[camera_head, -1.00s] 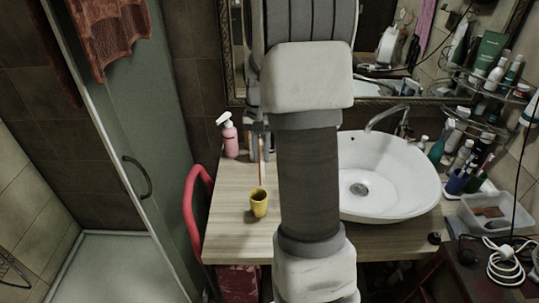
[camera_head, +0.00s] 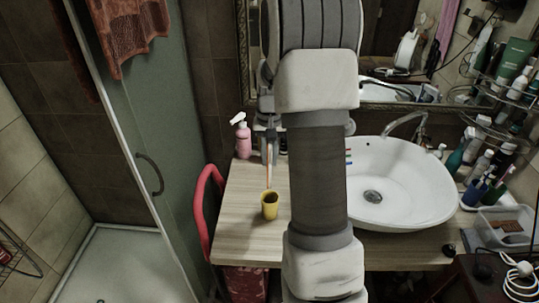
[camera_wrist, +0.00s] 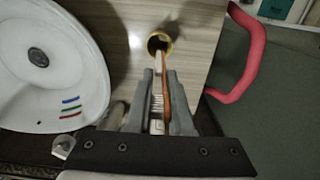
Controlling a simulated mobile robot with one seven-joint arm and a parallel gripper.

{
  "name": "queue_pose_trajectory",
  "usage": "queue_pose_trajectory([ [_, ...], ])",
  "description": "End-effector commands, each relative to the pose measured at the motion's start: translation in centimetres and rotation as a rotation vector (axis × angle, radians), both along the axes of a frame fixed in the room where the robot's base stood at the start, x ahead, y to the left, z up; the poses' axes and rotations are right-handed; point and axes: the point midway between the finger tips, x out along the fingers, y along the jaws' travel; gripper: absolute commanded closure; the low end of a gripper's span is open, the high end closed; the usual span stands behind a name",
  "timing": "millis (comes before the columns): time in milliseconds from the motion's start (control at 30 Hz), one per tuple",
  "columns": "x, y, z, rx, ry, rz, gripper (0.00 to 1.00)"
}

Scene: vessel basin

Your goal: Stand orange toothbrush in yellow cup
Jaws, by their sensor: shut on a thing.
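The yellow cup (camera_head: 270,208) stands upright on the wooden counter, left of the basin; it also shows in the wrist view (camera_wrist: 152,44) with its mouth towards me. My gripper (camera_wrist: 161,78) is shut on the orange toothbrush (camera_wrist: 168,88), whose bristles show pale between the fingers. In the head view my gripper (camera_head: 269,130) is above and behind the cup, and the toothbrush (camera_head: 268,158) hangs nearly upright from it. The toothbrush's lower end is at the cup's mouth; I cannot tell whether it is inside or just above the rim.
A white basin (camera_head: 395,190) lies to the right, with a faucet (camera_head: 408,122) behind it. A pink spray bottle (camera_head: 243,140) stands at the back left. A red chair frame (camera_head: 203,215) is beside the counter's left edge. The counter around the cup is clear.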

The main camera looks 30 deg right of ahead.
Motion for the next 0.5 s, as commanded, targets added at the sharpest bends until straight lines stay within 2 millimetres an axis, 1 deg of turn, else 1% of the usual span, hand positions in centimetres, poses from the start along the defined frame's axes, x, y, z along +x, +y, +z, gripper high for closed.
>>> queue_pose_trajectory([
  [33,0.0,0.0,-0.8,0.001,0.001,0.0,1.0],
  [500,0.0,0.0,-4.5,0.001,0.001,-0.001,1.0],
])
